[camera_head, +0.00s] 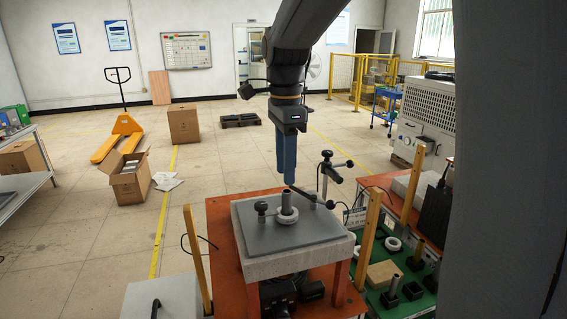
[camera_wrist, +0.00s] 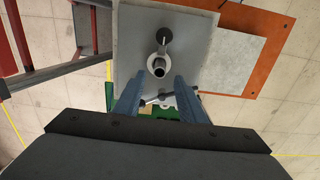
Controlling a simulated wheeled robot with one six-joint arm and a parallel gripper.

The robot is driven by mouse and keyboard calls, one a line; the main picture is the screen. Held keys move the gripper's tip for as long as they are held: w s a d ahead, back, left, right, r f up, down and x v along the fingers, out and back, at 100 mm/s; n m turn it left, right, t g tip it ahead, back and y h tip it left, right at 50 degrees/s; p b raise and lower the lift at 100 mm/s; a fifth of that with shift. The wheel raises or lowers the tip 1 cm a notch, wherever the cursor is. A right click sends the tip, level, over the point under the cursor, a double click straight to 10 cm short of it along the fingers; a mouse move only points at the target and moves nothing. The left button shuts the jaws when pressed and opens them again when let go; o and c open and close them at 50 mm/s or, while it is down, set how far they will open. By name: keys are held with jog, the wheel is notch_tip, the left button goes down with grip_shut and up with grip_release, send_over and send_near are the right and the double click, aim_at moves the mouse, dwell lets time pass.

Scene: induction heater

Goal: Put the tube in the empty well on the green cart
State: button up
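A grey metal tube (camera_head: 286,200) stands upright in a pale ring (camera_head: 287,216) on the grey plate (camera_head: 310,232) of the orange stand. In the wrist view the tube (camera_wrist: 159,69) shows nearly end-on, ahead of the fingertips. My gripper (camera_head: 287,172) points down above and behind the tube in the head view, apart from it. Its two blue fingers (camera_wrist: 158,86) are spread with nothing between them. The green cart (camera_head: 350,262) is at the lower right, with several small dark square wells. One well (camera_head: 389,298) seems to hold a grey piece. I cannot tell surely which well is empty.
Thin posts with clamps (camera_head: 326,168) rise behind the plate, and a short one (camera_head: 262,210) stands left of the tube. Tall wooden posts (camera_head: 371,236) flank the stand. A wooden block (camera_head: 384,274) and white rings (camera_head: 392,244) lie on the cart. Open floor (camera_head: 80,245) is left.

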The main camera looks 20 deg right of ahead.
aim_at(287, 195)
jog(key=f+b, duration=0.4)
jog(key=f, duration=0.4)
jog(key=shift+d+f+b, duration=0.2)
jog(key=shift+b, duration=0.15)
jog(key=shift+c, duration=0.5)
grip_shut()
jog(key=shift+r, duration=0.15)
notch_tip(287, 195, up, 9)
jog(key=p, duration=0.8)
dwell(0.3)
